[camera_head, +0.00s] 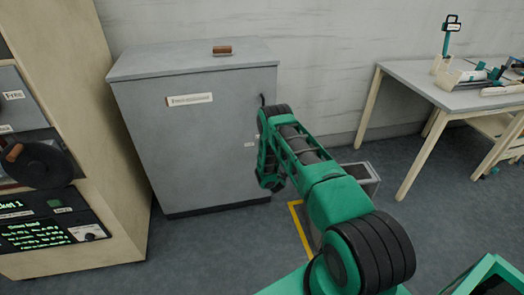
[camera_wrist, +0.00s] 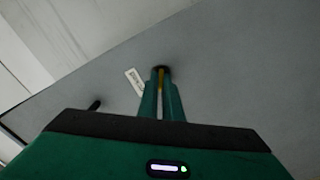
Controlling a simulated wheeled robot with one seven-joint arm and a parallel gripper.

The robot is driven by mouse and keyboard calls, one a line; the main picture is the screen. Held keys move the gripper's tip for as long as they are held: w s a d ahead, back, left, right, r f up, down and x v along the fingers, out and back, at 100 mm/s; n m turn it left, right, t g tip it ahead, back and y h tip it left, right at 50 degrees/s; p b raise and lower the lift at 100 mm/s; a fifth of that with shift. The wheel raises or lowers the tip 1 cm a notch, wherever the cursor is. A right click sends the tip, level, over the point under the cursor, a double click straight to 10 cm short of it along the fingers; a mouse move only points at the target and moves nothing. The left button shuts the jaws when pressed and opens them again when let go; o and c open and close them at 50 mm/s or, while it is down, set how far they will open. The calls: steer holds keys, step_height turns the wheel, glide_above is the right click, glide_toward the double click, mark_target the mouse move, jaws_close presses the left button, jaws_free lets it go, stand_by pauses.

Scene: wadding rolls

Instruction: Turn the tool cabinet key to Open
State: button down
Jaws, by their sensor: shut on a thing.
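The grey tool cabinet (camera_head: 205,140) stands against the wall in the head view, its door closed. In the wrist view, the cabinet front (camera_wrist: 235,75) fills most of the picture. My gripper (camera_wrist: 161,88) reaches to a dark round lock (camera_wrist: 161,69) on it. Its two green fingers are shut on a narrow yellowish piece, which looks like the key (camera_wrist: 160,78). A small white label (camera_wrist: 135,81) sits just left of the lock; its wording is unreadable. In the head view my arm hides the lock and key. Which way the key points cannot be told.
A dark door handle (camera_wrist: 94,105) sticks out left of my fingers. A brown-handled thing (camera_head: 222,50) lies on the cabinet top. A beige unit (camera_head: 85,110) stands at left, a worktable (camera_head: 425,78) at right. A grey bin (camera_head: 362,172) stands beside my arm.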

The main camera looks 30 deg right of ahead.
steer(key=shift+w+a+f+n, duration=0.1)
steer(key=shift+a+n, duration=0.1)
steer(key=shift+n, duration=1.45)
steer(key=shift+a+f+n, duration=0.1)
steer(key=shift+a+n, duration=0.1)
steer(key=shift+n, duration=1.45)
steer(key=c, duration=2)
jaws_free()
steer(key=shift+o, duration=0.3)
steer(key=shift+d, duration=0.15)
